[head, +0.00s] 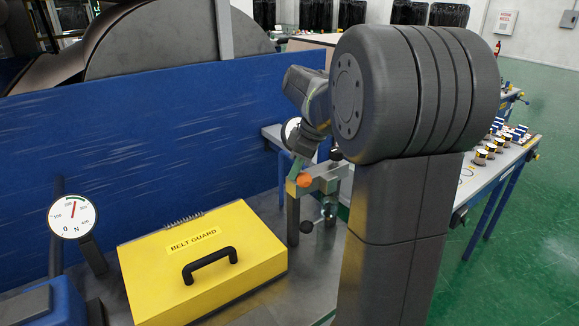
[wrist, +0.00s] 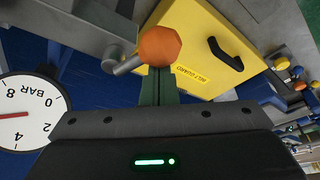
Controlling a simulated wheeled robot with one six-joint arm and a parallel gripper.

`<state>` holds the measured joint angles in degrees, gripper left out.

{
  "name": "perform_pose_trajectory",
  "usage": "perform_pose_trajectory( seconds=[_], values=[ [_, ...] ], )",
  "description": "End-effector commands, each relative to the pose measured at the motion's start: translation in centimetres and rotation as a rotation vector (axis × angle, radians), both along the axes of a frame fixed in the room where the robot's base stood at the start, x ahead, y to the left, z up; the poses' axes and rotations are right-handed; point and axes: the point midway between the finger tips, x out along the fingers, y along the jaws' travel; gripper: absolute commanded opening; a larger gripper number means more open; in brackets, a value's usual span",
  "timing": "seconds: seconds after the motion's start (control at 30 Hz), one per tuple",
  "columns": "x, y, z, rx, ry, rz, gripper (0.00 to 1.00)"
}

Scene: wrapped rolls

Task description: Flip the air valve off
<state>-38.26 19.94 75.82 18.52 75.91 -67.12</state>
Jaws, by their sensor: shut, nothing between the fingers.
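The air valve (head: 326,178) is a grey metal fitting on a post behind the belt guard, with an orange ball knob (head: 304,180) at its left. In the wrist view the orange knob (wrist: 159,46) sits on a short grey lever (wrist: 127,66) that points sideways from the grey fitting. My gripper (head: 296,173) is shut and empty, with its green fingers (wrist: 157,86) right at the knob. The knob hides the fingertips in the wrist view, so I cannot tell whether they touch it. My arm covers part of the area behind the valve in the head view.
A yellow belt guard box (head: 203,265) with a black handle stands left of the valve. A BAR pressure gauge (wrist: 30,112) is close to my gripper. A blue panel (head: 140,140) runs behind. Another round gauge (head: 73,218) stands at left.

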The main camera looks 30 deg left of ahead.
Motion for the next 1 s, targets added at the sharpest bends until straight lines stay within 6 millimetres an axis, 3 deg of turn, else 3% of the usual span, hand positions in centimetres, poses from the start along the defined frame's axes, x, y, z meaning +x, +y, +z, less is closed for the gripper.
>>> perform_pose_trajectory(
  seconds=[0.13,1.0],
  values=[
    [0.4,-0.7,0.0,-0.002,0.001,0.103,0.00],
    [1.3,-1.8,0.0,-0.003,-0.001,0.095,0.00]
  ],
)
